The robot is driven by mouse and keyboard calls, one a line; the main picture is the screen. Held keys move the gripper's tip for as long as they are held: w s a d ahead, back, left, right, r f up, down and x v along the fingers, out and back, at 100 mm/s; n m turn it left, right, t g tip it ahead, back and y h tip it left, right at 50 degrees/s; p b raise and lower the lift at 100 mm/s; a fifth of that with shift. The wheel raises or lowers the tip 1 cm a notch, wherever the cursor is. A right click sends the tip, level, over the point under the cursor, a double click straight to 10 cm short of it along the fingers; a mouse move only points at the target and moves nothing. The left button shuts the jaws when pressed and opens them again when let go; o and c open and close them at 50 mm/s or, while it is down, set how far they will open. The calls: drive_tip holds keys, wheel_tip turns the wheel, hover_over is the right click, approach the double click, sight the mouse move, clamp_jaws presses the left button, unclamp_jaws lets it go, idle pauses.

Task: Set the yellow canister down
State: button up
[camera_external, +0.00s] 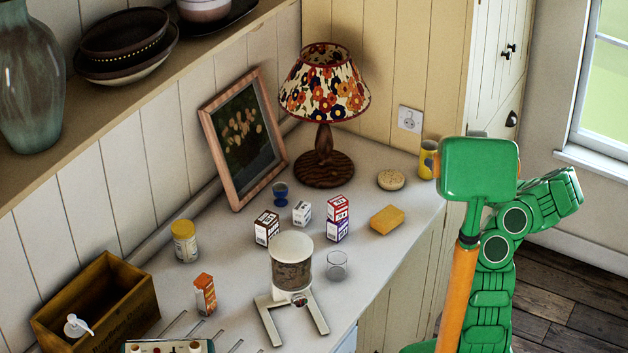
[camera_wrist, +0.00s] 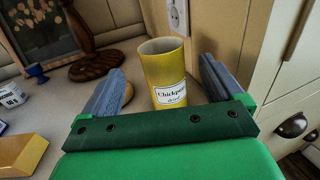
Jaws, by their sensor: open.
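The yellow canister (camera_external: 428,160) stands upright at the far right end of the counter, close to the wall, in the external view. My arm partly covers it there. In the wrist view the yellow canister (camera_wrist: 166,72) shows an open top and a white label reading "Chickpeas". My gripper (camera_wrist: 162,66) is open, with one blue-grey finger on each side of the canister and a visible gap on both sides. The lower front of the canister is hidden behind the green gripper body. In the external view the fingers are mostly hidden behind the green hand.
A wall socket (camera_wrist: 178,15) is behind the canister.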

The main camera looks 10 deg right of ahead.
wheel_tip(320, 180, up, 7)
drive_tip(key=g+h, duration=0.1)
drive_tip(key=g, duration=0.2)
drive_tip(key=shift+w+d+r+g, duration=0.15)
drive_tip(key=shift+w+g, duration=0.15)
drive_tip(key=shift+g, duration=0.1)
idle(0.6)
drive_tip(key=shift+d+r+h, duration=0.1)
drive_tip(key=shift+h, duration=0.3)
drive_tip(key=w+a+f, duration=0.1)
drive_tip(key=f, duration=0.1)
drive_tip(key=w+a+f, duration=0.1)
drive_tip(key=w+f, duration=0.1)
drive_tip(key=f, duration=0.1)
drive_tip(key=w+a+f, duration=0.1)
drive_tip(key=w+f, duration=0.1)
drive_tip(key=f, duration=0.1)
drive_tip(key=shift+w+a, duration=0.3)
drive_tip(key=shift+w, duration=0.35)
idle(0.4)
